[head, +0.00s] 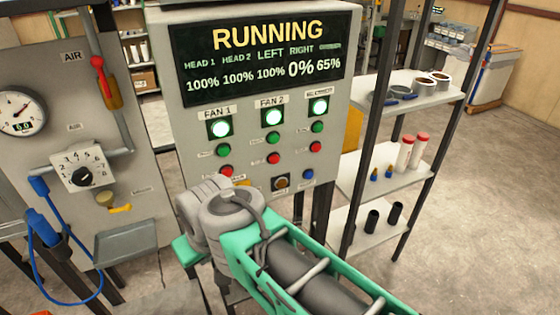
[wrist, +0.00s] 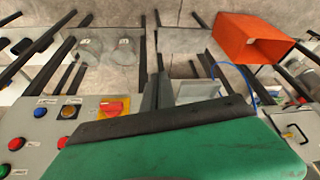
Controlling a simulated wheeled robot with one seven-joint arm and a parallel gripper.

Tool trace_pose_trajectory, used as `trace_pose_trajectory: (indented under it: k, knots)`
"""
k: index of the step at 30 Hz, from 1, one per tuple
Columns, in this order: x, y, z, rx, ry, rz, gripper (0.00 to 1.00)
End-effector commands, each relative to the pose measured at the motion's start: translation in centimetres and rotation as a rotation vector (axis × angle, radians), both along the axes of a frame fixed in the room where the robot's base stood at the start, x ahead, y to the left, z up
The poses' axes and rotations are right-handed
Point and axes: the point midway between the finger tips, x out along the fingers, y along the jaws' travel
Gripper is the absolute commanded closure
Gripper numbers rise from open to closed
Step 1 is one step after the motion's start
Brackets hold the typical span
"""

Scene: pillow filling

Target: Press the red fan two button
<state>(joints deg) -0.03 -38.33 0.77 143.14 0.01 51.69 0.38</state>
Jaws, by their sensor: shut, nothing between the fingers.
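The red fan two button (head: 273,158) is on the grey control panel (head: 190,110), under the FAN 2 label, white lamp and green button. In the wrist view the panel appears upside down, and the same red button (wrist: 63,142) shows at the left, close to the edge of my gripper. My gripper (wrist: 163,119) is shut and empty, with its green body and dark front edge filling the lower middle. In the head view my grey wrist and green arm are in front of the panel's lower edge; the fingertips cannot be made out there.
The display reads RUNNING. A shelf rack (head: 400,90) stands right; a gauge board (head: 120,190) stands left.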

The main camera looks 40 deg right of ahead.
Motion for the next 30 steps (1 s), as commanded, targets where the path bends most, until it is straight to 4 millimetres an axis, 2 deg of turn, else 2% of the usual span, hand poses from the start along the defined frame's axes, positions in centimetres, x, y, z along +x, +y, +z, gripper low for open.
trace_pose_trajectory:
  k: [4,8,11,14,15,18,21,25,30]
  knots:
    - [1.4,-1.5,-0.3,0.042,-0.010,-0.077,1.00]
    - [4.9,-5.7,-0.7,0.168,-0.048,-0.273,1.00]
    - [7.3,-11.1,-1.0,0.313,-0.101,-0.472,1.00]
    - [8.1,-17.5,-1.2,0.468,-0.166,-0.664,1.00]
    - [7.9,-20.0,-1.2,0.530,-0.194,-0.733,1.00]
    - [6.4,-25.4,-1.1,0.668,-0.263,-0.875,1.00]
    - [4.8,-28.6,-0.7,0.761,-0.311,-0.958,1.00]
    - [3.7,-30.1,-0.4,0.813,-0.337,-0.998,1.00]
    - [3.7,-30.1,-0.2,0.817,-0.339,-0.999,1.00]
